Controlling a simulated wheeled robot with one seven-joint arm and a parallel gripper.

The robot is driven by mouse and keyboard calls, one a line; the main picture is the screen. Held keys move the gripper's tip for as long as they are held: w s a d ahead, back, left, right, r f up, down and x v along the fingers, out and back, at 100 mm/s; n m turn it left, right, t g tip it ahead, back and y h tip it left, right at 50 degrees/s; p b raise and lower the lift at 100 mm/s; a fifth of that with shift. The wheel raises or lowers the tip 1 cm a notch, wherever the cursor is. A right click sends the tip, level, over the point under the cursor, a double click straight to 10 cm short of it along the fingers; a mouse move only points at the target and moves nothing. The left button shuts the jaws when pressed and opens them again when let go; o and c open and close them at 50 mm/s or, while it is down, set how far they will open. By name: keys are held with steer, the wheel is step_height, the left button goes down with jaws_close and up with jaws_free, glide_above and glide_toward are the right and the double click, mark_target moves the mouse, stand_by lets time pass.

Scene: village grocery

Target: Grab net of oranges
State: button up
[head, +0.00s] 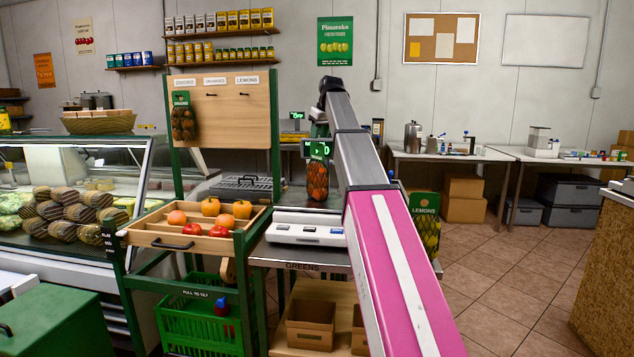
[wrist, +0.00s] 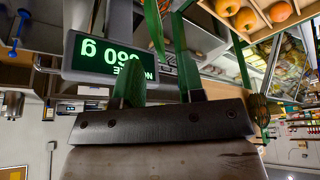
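The net of oranges (head: 317,182) shows in the head view, upright near the scale, with a green card at its top. My arm partly covers its right side. My gripper (head: 319,118) is at the end of the raised arm, just above the card. In the wrist view my gripper (wrist: 158,82) has its two fingers apart with a gap between them. A thin green strip (wrist: 154,25), perhaps the card edge-on, lies beyond that gap. I see nothing clasped. Whether the net rests on the scale or hangs is unclear.
The scale's lit display (wrist: 110,55) is close to the fingers. A net of onions (head: 183,122) hangs on the wooden board (head: 228,115). A net of lemons (head: 427,230) is right of my arm. A fruit tray (head: 160,238) stands left of the white scale (head: 305,231).

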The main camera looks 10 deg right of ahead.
steer(key=shift+x, duration=3.5)
steer(key=shift+s+d, duration=0.1)
jaws_close()
